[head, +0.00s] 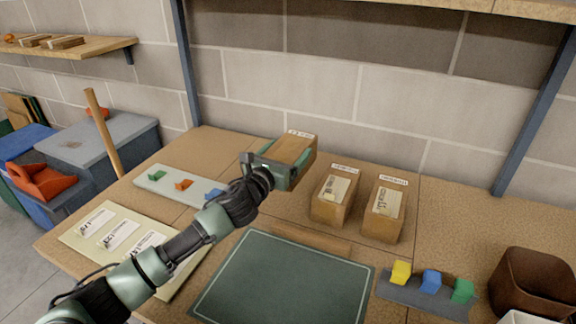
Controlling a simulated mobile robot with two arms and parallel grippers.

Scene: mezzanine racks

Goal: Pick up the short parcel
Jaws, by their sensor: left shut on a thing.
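My left gripper (282,170) is shut on a brown cardboard parcel (293,147) with a white label at its far top edge. The gripper's fingers and arm hide part of the parcel. I cannot tell whether its underside touches the table. Two more brown parcels with white labels stand side by side to the right: a middle parcel (324,210) and a right parcel (379,226). Perspective makes it hard to compare the lengths of the three. My right gripper is not in view.
A dark green mat (280,285) lies in front, empty. A pale strip (165,183) and a grey strip (425,298) hold small coloured blocks. A label sheet (95,248) lies left, a brown bin (533,285) right. A blue-grey upright (186,65) stands behind.

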